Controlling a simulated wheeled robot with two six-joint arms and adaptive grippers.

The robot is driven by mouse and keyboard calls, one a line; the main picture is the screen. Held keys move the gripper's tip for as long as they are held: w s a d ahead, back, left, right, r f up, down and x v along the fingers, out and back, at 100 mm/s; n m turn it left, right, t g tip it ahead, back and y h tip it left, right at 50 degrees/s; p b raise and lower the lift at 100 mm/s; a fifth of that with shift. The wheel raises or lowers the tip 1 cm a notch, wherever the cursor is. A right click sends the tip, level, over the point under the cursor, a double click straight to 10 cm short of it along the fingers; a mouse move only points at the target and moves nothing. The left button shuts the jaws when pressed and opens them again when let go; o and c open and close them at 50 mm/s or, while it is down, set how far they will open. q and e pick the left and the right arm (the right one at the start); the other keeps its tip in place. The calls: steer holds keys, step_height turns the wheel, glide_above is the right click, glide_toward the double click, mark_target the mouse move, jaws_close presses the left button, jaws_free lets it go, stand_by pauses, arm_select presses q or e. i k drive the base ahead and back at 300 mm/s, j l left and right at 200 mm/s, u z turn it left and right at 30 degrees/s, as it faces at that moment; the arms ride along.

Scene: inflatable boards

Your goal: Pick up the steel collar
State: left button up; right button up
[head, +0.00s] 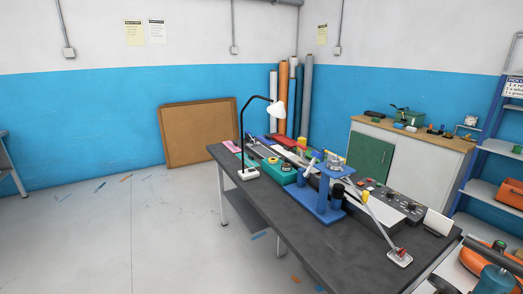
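I cannot surely pick out the steel collar at this distance. A small silvery round part (335,162) shows at the top of a blue stand (322,190) on the dark workbench (300,240); I cannot tell whether it is the collar. Neither of my grippers shows in the head view.
A black lamp with a white shade (278,108) stands on the bench near a green device (278,170). A cabinet (400,160) and a blue shelf rack (490,145) stand right. The floor (100,230) at left is mostly open.

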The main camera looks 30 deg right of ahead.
mark_target(335, 162)
steer(key=i+z, duration=0.1)
steer(key=i, duration=0.3)
steer(key=i+j+z, duration=0.15)
steer(key=i, duration=0.25)
steer(key=i+j+z, duration=0.1)
steer(key=i, duration=0.3)
steer(key=i+j+z, duration=0.15)
steer(key=i+z, duration=0.15)
steer(key=z, duration=0.15)
steer(key=i+j+z, duration=0.25)
steer(key=z, duration=0.15)
steer(key=i+j+z, duration=0.2)
steer(key=z, duration=0.25)
steer(key=i+j+z, duration=0.1)
steer(key=j+z, duration=0.35)
steer(key=i+j+z, duration=0.1)
steer(key=j+z, duration=0.3)
